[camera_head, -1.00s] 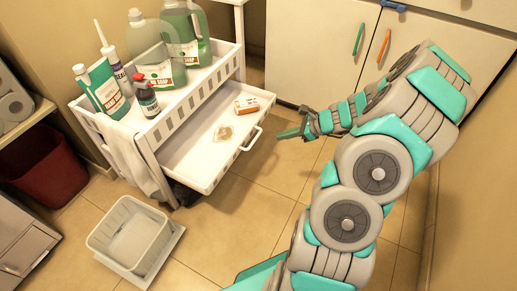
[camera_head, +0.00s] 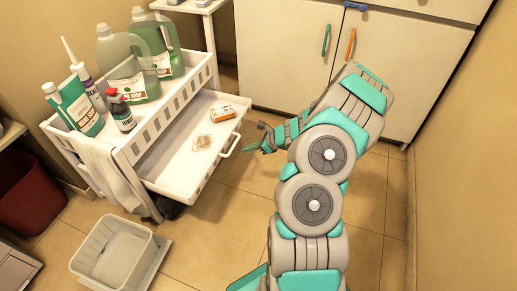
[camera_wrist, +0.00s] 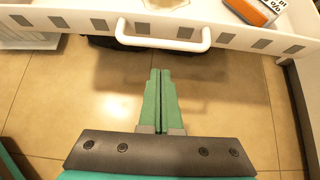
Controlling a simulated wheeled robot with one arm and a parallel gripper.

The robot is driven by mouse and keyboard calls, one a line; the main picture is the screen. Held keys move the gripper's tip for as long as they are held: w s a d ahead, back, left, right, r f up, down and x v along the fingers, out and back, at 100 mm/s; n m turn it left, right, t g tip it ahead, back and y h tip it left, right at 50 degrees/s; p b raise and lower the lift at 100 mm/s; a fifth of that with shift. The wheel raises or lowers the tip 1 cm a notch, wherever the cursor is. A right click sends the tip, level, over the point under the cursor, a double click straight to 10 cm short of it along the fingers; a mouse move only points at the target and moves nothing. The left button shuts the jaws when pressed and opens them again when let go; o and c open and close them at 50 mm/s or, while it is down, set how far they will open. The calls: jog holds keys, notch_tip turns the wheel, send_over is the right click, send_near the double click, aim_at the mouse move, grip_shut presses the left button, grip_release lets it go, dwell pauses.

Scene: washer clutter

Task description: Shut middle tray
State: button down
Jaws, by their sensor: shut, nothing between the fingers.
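The middle tray (camera_head: 183,162) is a white drawer pulled out of the white cart (camera_head: 150,137). A small orange-and-white box (camera_head: 223,114) and a small clear packet (camera_head: 201,142) lie in it. Its white handle (camera_head: 230,147) is on the front face. My gripper (camera_head: 261,139) is to the right of the handle, apart from it. In the wrist view my gripper (camera_wrist: 161,72) has its green fingers together with nothing between them. They point toward the tray's handle (camera_wrist: 163,42), with a gap of floor showing between.
Several bottles stand on the cart's top, and a white towel (camera_head: 112,172) hangs on its side. A grey bin (camera_head: 115,253) stands on the floor in front. White cabinets (camera_head: 285,55) are behind. Tiled floor lies clear between the cart and my arm.

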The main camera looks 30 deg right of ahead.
jog(key=shift+w+a+r, duration=0.3)
jog(key=shift+w+a, duration=0.45)
jog(key=shift+w, duration=0.2)
jog(key=p, duration=0.1)
send_near(199, 140)
jog(key=w+a, duration=0.1)
jog(key=w+a+f, duration=0.1)
jog(key=w, duration=0.1)
jog(key=w+a, duration=0.1)
jog(key=a, duration=0.1)
jog(key=shift+w+a+f, duration=0.15)
jog(key=shift+w+f, duration=0.25)
jog(key=shift+w+a+r, duration=0.1)
jog(key=shift+w+a, duration=0.15)
jog(key=shift+w, duration=0.25)
